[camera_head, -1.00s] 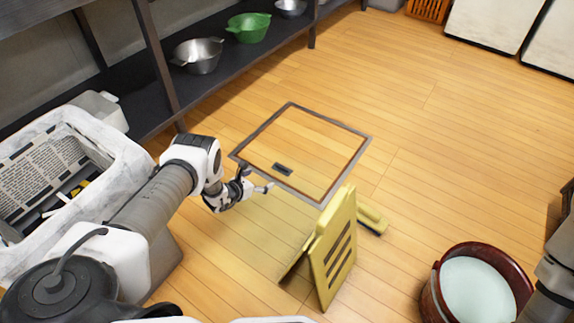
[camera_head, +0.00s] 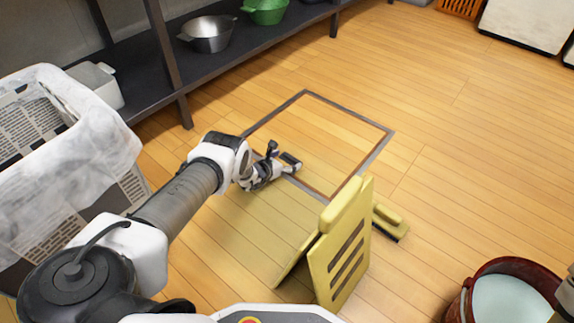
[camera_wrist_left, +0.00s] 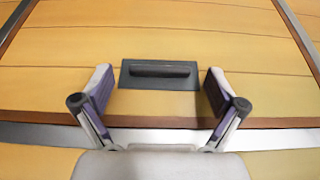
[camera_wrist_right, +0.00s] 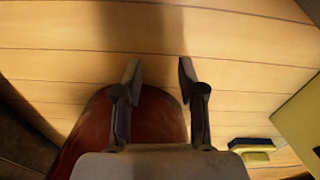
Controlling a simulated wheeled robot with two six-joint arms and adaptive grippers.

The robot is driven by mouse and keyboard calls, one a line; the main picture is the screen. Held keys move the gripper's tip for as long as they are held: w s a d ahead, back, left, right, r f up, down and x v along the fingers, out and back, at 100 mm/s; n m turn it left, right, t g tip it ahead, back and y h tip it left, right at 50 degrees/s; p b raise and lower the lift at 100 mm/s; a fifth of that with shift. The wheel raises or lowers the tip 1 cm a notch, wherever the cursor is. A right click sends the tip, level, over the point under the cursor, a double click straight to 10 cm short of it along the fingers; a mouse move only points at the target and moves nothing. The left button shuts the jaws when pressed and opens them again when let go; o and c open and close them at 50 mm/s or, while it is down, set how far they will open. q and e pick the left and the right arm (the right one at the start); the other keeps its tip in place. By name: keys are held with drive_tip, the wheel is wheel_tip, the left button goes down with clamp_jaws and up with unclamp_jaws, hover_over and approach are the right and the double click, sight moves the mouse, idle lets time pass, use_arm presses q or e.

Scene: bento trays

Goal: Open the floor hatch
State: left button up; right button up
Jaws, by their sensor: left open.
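The floor hatch (camera_head: 325,135) is a square wooden panel in a grey metal frame, lying shut and flush with the floor. Its dark recessed handle (camera_wrist_left: 160,74) sits near the panel's near edge; in the head view it is partly covered by my gripper. My left gripper (camera_head: 283,160) is at the handle in the head view. In the left wrist view its open fingers (camera_wrist_left: 158,92) stand on either side of the handle with gaps, holding nothing. My right gripper (camera_wrist_right: 158,72) shows in the right wrist view, fingers apart and empty, above a reddish-brown bucket (camera_wrist_right: 155,115).
A yellow floor sign (camera_head: 340,250) stands close to the hatch's near corner, with a yellow brush-like item (camera_head: 391,223) beside it. The bucket (camera_head: 467,305) is at lower right. A lined bin (camera_head: 90,160) and a dark shelf (camera_head: 150,100) stand left. Floor right of the hatch is clear.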

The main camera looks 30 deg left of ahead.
use_arm(q)
drive_tip(key=shift+r, duration=0.1)
use_arm(e)
drive_tip(key=shift+r, duration=0.1)
use_arm(q)
drive_tip(key=c, duration=1.7)
drive_tip(key=w+r+g+p, duration=0.1)
drive_tip(key=w+r+p, duration=0.1)
drive_tip(key=r, duration=0.5)
drive_tip(key=w+r+p, duration=0.2)
drive_tip(key=w+r, duration=0.2)
drive_tip(key=r, duration=0.4)
drive_tip(key=w+d+r+g+p, duration=0.1)
drive_tip(key=w+r+p, duration=0.1)
drive_tip(key=r, duration=0.6)
drive_tip(key=shift+w+d+r+g+p, duration=0.15)
drive_tip(key=shift+w+g+p, duration=0.2)
drive_tip(key=shift+p, duration=0.2)
use_arm(e)
wheel_tip(320, 180, up, 7)
drive_tip(key=s, duration=0.2)
drive_tip(key=shift+s+r+g, duration=0.15)
drive_tip(key=shift+g, duration=0.15)
